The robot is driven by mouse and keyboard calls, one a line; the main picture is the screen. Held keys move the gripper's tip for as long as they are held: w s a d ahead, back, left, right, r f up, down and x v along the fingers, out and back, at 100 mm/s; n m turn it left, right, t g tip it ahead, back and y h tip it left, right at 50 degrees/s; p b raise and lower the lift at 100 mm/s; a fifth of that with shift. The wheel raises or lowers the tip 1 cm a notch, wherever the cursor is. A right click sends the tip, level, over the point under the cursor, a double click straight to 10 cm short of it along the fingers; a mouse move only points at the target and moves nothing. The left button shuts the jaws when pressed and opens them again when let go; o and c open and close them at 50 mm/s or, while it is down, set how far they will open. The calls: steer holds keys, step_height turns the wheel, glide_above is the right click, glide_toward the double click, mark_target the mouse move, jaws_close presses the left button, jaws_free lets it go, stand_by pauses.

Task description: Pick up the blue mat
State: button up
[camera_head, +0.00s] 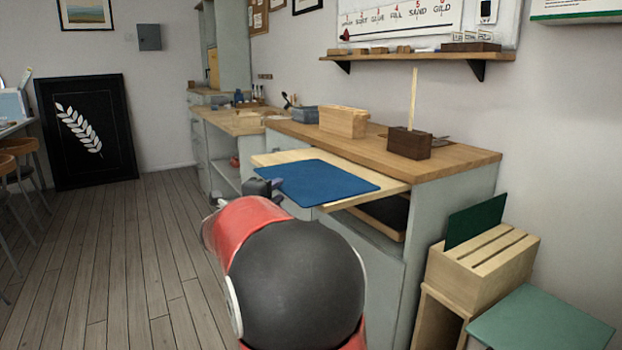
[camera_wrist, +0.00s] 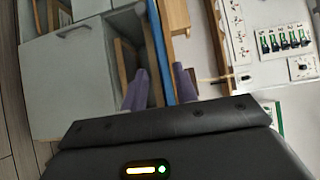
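The blue mat (camera_head: 315,182) lies flat on a pale pull-out board (camera_head: 390,191) at the front of the workbench. In the wrist view the mat (camera_wrist: 158,50) shows nearly edge-on as a thin blue strip beside the board's edge. My gripper (camera_head: 265,187) is at the mat's left front edge in the head view. In the wrist view my gripper (camera_wrist: 159,74) is open, with one finger on each side of the mat's edge line. Whether a finger touches the mat I cannot tell. My arm hides part of the board's front.
A pale wooden block (camera_head: 342,121) and a dark block with an upright stick (camera_head: 409,145) stand on the workbench (camera_head: 455,160) behind the board. A dark green panel (camera_head: 475,222) stands in a slotted wooden rack (camera_head: 485,265) at right.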

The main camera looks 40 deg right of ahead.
mark_target(281, 187)
steer(key=x, duration=0.3)
steer(key=shift+w+d, duration=0.3)
jaws_close()
steer(key=shift+r, duration=0.1)
